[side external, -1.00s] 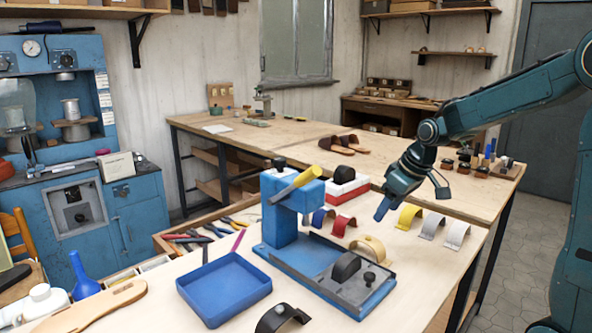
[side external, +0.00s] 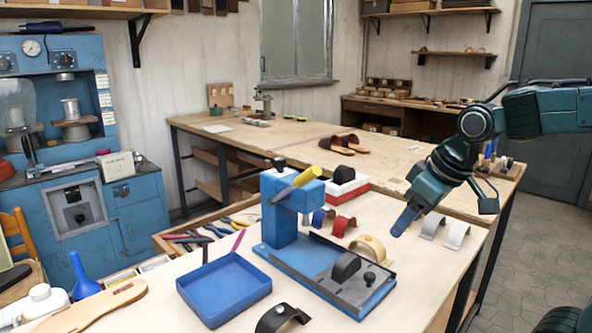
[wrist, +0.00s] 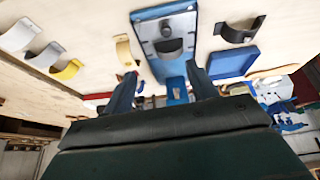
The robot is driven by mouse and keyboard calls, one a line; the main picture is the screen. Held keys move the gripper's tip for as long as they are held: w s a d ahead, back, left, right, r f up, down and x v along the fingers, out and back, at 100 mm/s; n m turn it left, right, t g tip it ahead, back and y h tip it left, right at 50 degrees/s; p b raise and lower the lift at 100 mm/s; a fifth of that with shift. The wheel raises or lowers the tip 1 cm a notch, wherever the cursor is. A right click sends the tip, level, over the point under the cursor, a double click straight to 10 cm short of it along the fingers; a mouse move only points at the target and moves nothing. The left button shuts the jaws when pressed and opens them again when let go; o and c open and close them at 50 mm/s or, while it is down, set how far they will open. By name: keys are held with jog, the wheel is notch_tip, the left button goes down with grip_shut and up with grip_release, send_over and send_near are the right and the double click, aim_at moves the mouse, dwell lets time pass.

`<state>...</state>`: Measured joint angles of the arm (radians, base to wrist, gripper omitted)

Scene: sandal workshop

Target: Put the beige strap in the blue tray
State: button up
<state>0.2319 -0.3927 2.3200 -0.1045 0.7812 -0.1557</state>
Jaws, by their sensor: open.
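The beige strap (side external: 372,246) is a curved band standing arched on the bench, just right of the blue press. In the wrist view the beige strap (wrist: 125,54) is near the left finger. The blue tray (side external: 224,288) is empty and sits on the bench left of the press; it also shows in the wrist view (wrist: 232,63). My gripper (side external: 402,224) is open and empty, above and right of the beige strap and apart from it. In the wrist view its two fingers (wrist: 162,82) show apart.
The blue press (side external: 283,215) with its yellow handle stands between strap and tray. Red (side external: 343,226), blue, grey (side external: 432,226) and white (side external: 457,235) straps stand nearby. A yellow strap (wrist: 68,70) is beside the grey one. A black strap (side external: 280,318) lies at the front.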

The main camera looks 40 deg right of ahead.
jog(key=s+a, duration=0.4)
jog(key=s, duration=0.5)
jog(key=shift+s+t, duration=0.15)
jog(key=shift+t, duration=0.15)
jog(key=o, duration=0.4)
jog(key=shift+a+f, duration=0.1)
jog(key=w+d+r+m+g, duration=0.1)
jog(key=w+d+m+g, duration=0.15)
jog(key=w, duration=0.45)
jog(key=w+d+r+m+g, duration=0.1)
jog(key=w+d+r+m, duration=0.2)
jog(key=w, duration=0.4)
jog(key=w+d+f+m, duration=0.1)
jog(key=w+d+f, duration=0.1)
jog(key=w+d, duration=0.1)
jog(key=w+d+f+m+g, duration=0.1)
jog(key=w+d+f, duration=0.2)
jog(key=w+d+f+m+g, duration=0.1)
jog(key=w+d+f, duration=0.1)
jog(key=w+d, duration=0.2)
jog(key=shift+f+m, duration=0.2)
jog(key=shift+m, duration=0.15)
